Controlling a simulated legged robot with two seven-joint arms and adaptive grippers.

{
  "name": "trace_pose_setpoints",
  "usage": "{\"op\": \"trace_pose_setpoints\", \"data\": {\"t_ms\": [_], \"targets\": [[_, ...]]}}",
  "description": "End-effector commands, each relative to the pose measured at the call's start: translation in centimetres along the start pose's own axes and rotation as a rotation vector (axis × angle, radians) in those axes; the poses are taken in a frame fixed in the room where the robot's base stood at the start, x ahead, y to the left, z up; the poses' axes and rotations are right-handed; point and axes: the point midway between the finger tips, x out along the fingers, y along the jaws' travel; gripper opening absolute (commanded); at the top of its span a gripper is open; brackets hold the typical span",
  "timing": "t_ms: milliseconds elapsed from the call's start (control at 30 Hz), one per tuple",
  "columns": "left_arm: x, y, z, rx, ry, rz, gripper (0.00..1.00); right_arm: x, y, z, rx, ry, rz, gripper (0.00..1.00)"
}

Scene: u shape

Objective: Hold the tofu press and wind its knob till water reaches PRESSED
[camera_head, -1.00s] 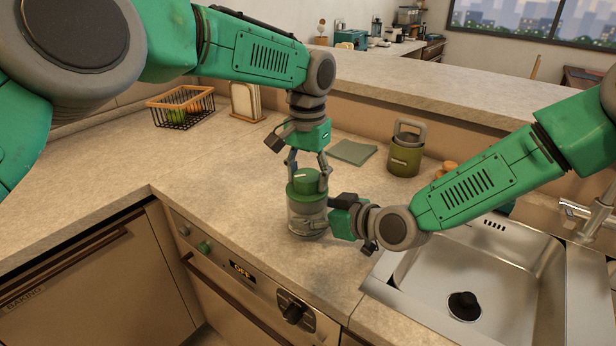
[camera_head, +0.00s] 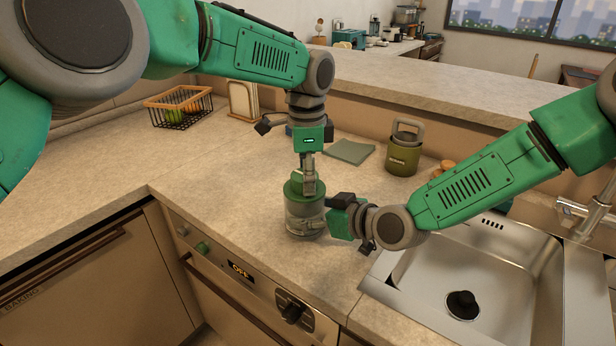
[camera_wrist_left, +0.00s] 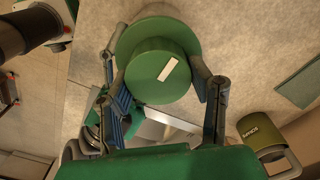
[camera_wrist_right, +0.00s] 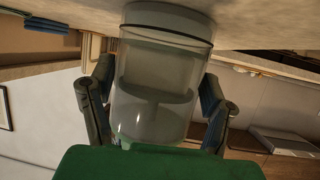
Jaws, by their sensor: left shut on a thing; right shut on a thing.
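The tofu press (camera_head: 304,217) stands upright on the counter, with a clear body and green top. Its round green knob (camera_wrist_left: 155,78) has a white bar mark, seen slanted in the left wrist view. My left gripper (camera_head: 308,180) points down from above, its fingers shut on opposite sides of the knob. My right gripper (camera_head: 322,222) comes in low from the right, shut around the clear body (camera_wrist_right: 158,75), which fills the middle of the right wrist view. A darker band shows inside the body. I cannot tell the water level, and no PRESSED mark is readable.
The steel sink (camera_head: 480,265) lies right of the press. A wire basket (camera_head: 180,108) and bread rack (camera_head: 243,101) are at the back left. Counter left of the press is clear.

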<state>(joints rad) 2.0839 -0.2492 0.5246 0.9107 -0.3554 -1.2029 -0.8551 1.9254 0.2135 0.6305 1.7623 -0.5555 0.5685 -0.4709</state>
Motion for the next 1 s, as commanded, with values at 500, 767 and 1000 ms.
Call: {"op": "trace_pose_setpoints", "data": {"t_ms": [500, 767, 1000], "targets": [[-0.03, -0.07, -0.18, 0.335, 0.006, -0.007, 0.19, 0.12, -0.78, -0.12, -0.006, 0.001, -0.015, 0.26], [-0.03, -0.19, -0.03, 0.388, 0.003, -0.009, 0.19, 0.1, -0.79, -0.13, -0.007, 0.001, -0.015, 0.26], [-0.03, -0.26, 0.08, 0.392, 0.001, -0.01, 0.19, 0.08, -0.77, -0.14, -0.007, 0.001, -0.015, 0.25]]}}
